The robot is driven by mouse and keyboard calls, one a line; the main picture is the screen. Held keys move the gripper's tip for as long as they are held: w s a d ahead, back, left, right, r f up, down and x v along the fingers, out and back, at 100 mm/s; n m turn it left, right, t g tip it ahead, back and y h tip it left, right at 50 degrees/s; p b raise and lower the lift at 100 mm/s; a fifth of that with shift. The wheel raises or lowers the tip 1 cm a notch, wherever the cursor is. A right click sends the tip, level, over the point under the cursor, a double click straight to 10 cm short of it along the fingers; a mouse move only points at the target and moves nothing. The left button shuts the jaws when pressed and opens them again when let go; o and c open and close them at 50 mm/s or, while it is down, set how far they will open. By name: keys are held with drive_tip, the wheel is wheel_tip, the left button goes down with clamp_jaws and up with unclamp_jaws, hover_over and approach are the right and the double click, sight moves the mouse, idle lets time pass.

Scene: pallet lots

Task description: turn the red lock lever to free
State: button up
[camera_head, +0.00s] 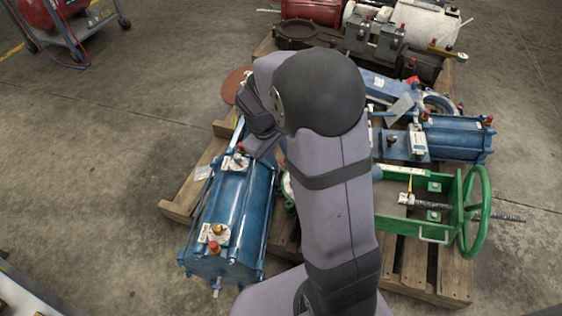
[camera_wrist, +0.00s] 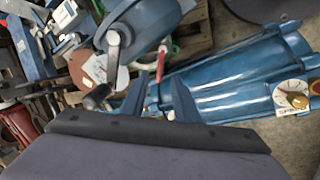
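My gripper (camera_wrist: 161,88) shows in the wrist view as two blue fingers, apart with a gap between them. A grey crank-like handle (camera_wrist: 113,48) with a dark knob is left of the fingers, on a rounded blue housing (camera_wrist: 150,17). In the head view my arm hides most of my gripper and what lies under it.
A labelled dial plate (camera_wrist: 289,97) with a brass knob is on the blue cylinder's right end in the wrist view. A wooden pallet (camera_head: 440,280) carries a green frame with a handwheel (camera_head: 474,212) and another blue cylinder (camera_head: 455,137). The floor (camera_head: 110,160) at left is clear.

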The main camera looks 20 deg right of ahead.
drive_tip(key=shift+b+x, duration=0.4)
drive_tip(key=shift+x, duration=0.95)
clamp_jaws()
drive_tip(key=shift+s+r+p, duration=0.1)
drive_tip(key=shift+r+p, duration=0.05)
drive_tip(key=shift+p, duration=0.4)
drive_tip(key=s+n+y+p, duration=0.1)
drive_tip(key=n+p, duration=0.5)
drive_tip(key=p, duration=0.3)
drive_tip(key=s+n+y+p, duration=0.1)
drive_tip(key=s+n+p, duration=0.1)
drive_tip(key=n+p, duration=0.4)
drive_tip(key=s+a+n+y+p, duration=0.1)
drive_tip(key=n+p, duration=0.4)
drive_tip(key=p, duration=0.7)
drive_tip(key=shift+s+a+n+y+p, duration=0.1)
drive_tip(key=shift+s+n+y+p, duration=0.25)
drive_tip(key=shift+s, duration=0.35)
